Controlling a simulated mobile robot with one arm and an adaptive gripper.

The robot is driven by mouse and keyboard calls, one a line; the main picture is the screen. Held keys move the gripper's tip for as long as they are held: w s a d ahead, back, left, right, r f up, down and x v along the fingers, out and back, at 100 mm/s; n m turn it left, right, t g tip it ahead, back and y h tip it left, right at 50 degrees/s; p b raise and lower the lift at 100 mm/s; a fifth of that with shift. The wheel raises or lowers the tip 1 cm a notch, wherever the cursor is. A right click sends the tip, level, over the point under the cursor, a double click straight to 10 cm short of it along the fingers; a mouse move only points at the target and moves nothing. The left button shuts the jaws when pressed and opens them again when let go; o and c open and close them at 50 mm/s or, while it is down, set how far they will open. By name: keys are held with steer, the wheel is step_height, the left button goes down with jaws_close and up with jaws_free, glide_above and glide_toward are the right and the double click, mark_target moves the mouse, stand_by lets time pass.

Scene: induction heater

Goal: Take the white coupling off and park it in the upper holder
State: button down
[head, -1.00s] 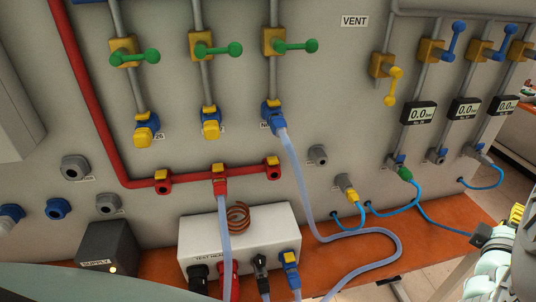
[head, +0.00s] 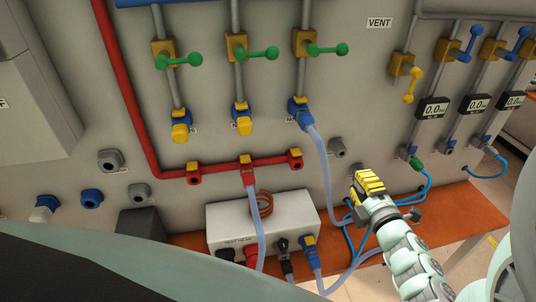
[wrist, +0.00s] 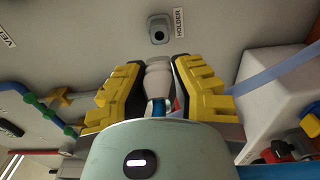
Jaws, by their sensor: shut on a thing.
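The white coupling (wrist: 157,80) shows in the wrist view between my fingers, with a blue hose (wrist: 158,107) at its near end. My gripper (wrist: 160,92) is shut on it. In the head view my gripper (head: 368,184) is in front of the panel, right of the white box, and hides the coupling. A grey round holder (wrist: 158,28) with a dark opening and a HOLDER label lies beyond the coupling's tip, apart from it. In the head view a grey holder (head: 337,147) sits above and left of my gripper.
The white box (head: 262,222) with several plugs stands on the orange ledge (head: 190,242). A light blue hose (head: 322,165) hangs from the panel left of my gripper. A green coupling (head: 415,162) and thin blue hoses are at the right.

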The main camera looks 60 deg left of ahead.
steer(key=x, duration=0.7)
steer(key=shift+a, duration=0.25)
steer(key=shift+w+a+b, duration=0.2)
steer(key=shift+a+b, duration=0.35)
steer(key=shift+b, duration=0.2)
stand_by(2.3)
steer(key=c, duration=0.9)
jaws_free()
steer(key=shift+o, duration=0.2)
steer(key=shift+d, duration=0.2)
